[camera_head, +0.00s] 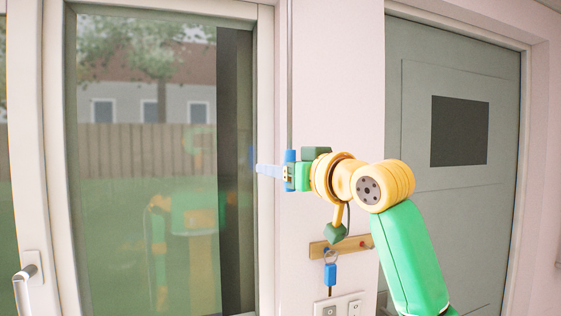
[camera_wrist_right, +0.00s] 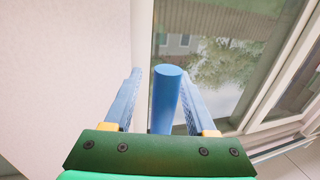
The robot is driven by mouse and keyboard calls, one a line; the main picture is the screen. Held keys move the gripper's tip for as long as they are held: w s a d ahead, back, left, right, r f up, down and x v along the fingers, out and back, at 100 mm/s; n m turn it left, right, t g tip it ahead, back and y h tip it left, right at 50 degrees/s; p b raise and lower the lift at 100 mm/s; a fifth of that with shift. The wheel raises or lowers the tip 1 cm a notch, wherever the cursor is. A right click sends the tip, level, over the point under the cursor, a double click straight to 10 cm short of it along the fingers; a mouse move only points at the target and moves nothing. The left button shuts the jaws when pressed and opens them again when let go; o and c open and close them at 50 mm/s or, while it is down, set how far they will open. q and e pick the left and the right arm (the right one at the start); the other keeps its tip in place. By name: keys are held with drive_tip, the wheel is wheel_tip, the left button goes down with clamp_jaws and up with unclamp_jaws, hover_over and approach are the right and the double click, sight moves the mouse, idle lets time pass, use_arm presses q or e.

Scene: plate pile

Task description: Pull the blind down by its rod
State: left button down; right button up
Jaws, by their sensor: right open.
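The blind's rod is a thin grey vertical rod (camera_head: 290,75) in front of the wall strip right of the window. Its lower end is a blue handle (camera_head: 290,156), which also shows as a blue cylinder in the right wrist view (camera_wrist_right: 167,95). My right gripper (camera_head: 265,170) comes in from the right at the handle's height. Its blue fingers (camera_wrist_right: 160,82) are open, one on each side of the handle, with gaps visible on both sides. The blind itself cannot be made out. My left gripper is not in view.
A window (camera_head: 140,215) with a white frame fills the left, with a handle (camera_head: 26,275) low at far left. A wooden key rack (camera_head: 320,248), a hanging blue key tag (camera_head: 331,274) and switches (camera_head: 340,306) are below my right wrist. A grey-green door (camera_head: 455,215) is at right.

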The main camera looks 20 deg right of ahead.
drive_tip(key=shift+s+a+r, duration=0.1)
drive_tip(key=shift+s, duration=0.1)
clamp_jaws()
idle(1.1)
